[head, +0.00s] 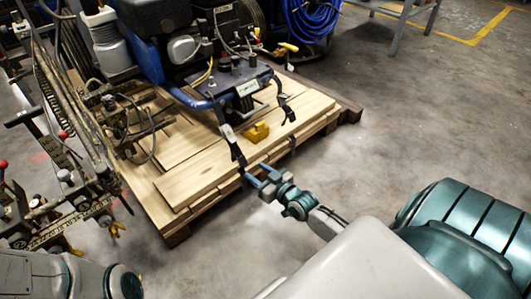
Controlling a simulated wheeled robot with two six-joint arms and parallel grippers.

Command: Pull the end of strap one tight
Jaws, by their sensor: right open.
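A dark strap (237,151) with a pale buckle-like piece near its top hangs from the machine's front over the edge of the stacked boards. A second dark strap (284,108) runs down to the right of it; no label shows which is strap one. My right gripper (256,172) is open, its two blue fingers pointing left at the lower end of the left strap. The strap end is close to the fingertips; I cannot tell whether it lies between them. My left gripper is out of view; only part of my left arm shows at the bottom left.
The blue line striper (150,38) stands on a pallet of pale boards (195,185). A yellow block (256,132) lies on the boards between the straps. A blue coiled hose (312,17) is behind. Concrete floor (400,120) is clear to the right.

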